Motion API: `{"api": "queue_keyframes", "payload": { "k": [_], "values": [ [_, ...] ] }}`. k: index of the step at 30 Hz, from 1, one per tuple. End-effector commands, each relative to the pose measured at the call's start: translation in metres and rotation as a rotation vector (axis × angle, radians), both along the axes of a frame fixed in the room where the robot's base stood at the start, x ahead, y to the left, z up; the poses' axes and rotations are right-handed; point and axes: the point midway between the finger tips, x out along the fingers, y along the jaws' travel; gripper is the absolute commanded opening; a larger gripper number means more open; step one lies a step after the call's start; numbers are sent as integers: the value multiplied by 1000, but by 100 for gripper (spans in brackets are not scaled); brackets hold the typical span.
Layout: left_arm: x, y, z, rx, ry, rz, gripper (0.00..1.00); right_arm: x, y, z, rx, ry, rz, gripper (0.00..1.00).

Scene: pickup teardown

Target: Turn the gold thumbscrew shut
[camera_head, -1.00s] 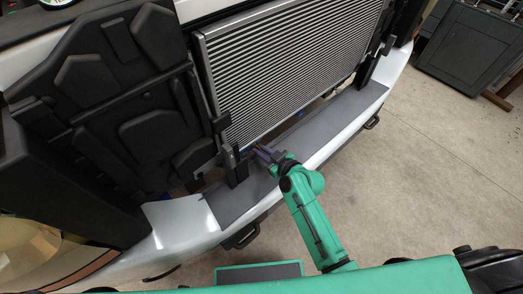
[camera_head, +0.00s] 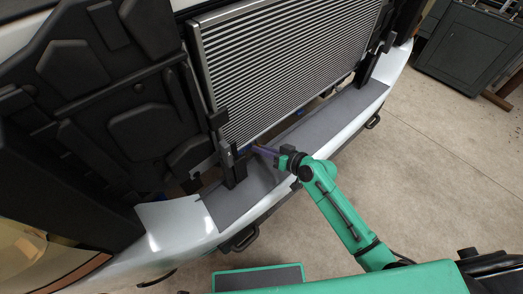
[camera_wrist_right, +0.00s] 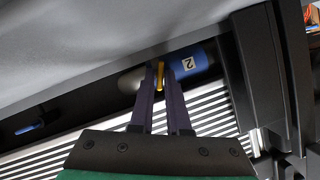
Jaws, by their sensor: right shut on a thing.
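The gold thumbscrew (camera_wrist_right: 160,75) shows as a narrow yellow-gold piece between the fingertips of my right gripper (camera_wrist_right: 161,74) in the right wrist view. The fingers are shut on it and hide its sides. It sits beside a blue cylinder (camera_wrist_right: 188,63) with a white label reading 2. A grey rounded part (camera_wrist_right: 131,80) lies on its other side. In the head view my right gripper (camera_head: 256,149) reaches in under the lower edge of the radiator, beside a black upright bracket. The thumbscrew cannot be made out there. My left gripper is not in view.
The finned radiator (camera_head: 290,65) stands just above the gripper. A black bracket (camera_head: 232,165) is close on its left. The grey bumper top (camera_head: 320,120) runs below. Another blue piece (camera_wrist_right: 30,128) shows at the wrist view's left. Open floor (camera_head: 440,165) is at right.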

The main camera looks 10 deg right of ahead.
Motion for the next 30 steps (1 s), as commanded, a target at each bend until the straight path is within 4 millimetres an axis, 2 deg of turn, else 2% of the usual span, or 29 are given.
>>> {"api": "queue_keyframes", "payload": {
  "k": [12,13,14,15,25,30],
  "values": [
    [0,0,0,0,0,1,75,1,0,1,7,2,0,0],
    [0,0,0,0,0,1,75,1,0,1,7,2,-1,26],
    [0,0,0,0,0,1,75,1,0,1,7,2,0,37],
    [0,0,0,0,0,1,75,1,0,1,7,2,0,39],
    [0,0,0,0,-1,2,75,-1,-2,1,6,3,-1,39],
    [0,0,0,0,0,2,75,-15,-17,8,3,4,-1,39]
  ]
}}
